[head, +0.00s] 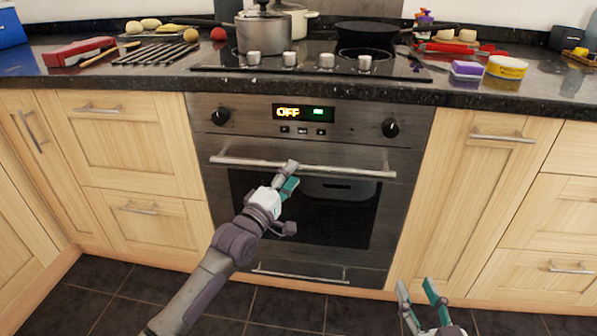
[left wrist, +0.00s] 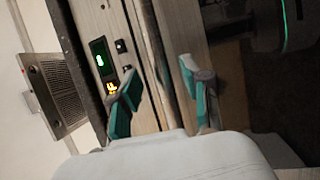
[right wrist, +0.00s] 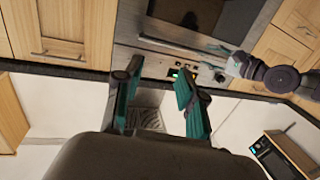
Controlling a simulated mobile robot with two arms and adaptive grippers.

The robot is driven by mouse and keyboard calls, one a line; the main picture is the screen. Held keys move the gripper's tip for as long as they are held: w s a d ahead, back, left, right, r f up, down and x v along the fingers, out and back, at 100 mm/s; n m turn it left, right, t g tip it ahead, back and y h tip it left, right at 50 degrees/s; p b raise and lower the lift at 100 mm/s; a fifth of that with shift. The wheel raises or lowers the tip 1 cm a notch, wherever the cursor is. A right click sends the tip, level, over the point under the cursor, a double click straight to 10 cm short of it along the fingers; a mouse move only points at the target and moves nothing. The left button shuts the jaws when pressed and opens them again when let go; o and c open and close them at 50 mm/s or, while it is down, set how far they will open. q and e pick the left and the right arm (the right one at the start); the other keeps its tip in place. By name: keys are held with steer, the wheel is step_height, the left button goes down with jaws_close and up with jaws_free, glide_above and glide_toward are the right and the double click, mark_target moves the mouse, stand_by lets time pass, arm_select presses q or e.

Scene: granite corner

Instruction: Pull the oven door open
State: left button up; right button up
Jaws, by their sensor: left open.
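The oven door (head: 388,215) is closed, a steel front with a dark glass window. Its long steel handle (head: 345,171) runs across the top of the door. My left gripper (head: 289,178) is at the middle of the handle, its fingers open. In the left wrist view the handle bar (left wrist: 153,50) passes between the two open fingers (left wrist: 160,95); I cannot tell whether either touches it. The fingers hide a short piece of the handle in the head view. My right gripper (head: 418,292) is open and empty, low at the right, away from the oven.
Above the door are two knobs and a display (head: 304,113) reading OFF. A pot (head: 263,33) and a pan (head: 367,32) stand on the hob. Wooden cabinets (head: 490,190) flank the oven. The dark tiled floor (head: 285,312) before it looks clear.

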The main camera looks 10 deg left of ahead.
mark_target(298, 170)
arm_select(q)
steer(key=shift+b+x, duration=0.4)
steer(key=shift+x, duration=1.6)
arm_select(e)
steer(key=shift+s+a+r+t+y, duration=0.15)
steer(key=shift+r+t, duration=0.35)
steer(key=shift+r, duration=0.3)
steer(key=shift+w+a+r+t+y, duration=0.1)
steer(key=shift+r+t+y, duration=0.1)
steer(key=shift+r+t, duration=0.45)
steer(key=shift+s+a+r+t+y, duration=0.15)
steer(key=shift+r+t, duration=0.2)
steer(key=shift+r, duration=0.6)
steer(key=shift+w, duration=0.1)
arm_select(q)
jaws_close()
arm_select(e)
steer(key=shift+d, duration=0.1)
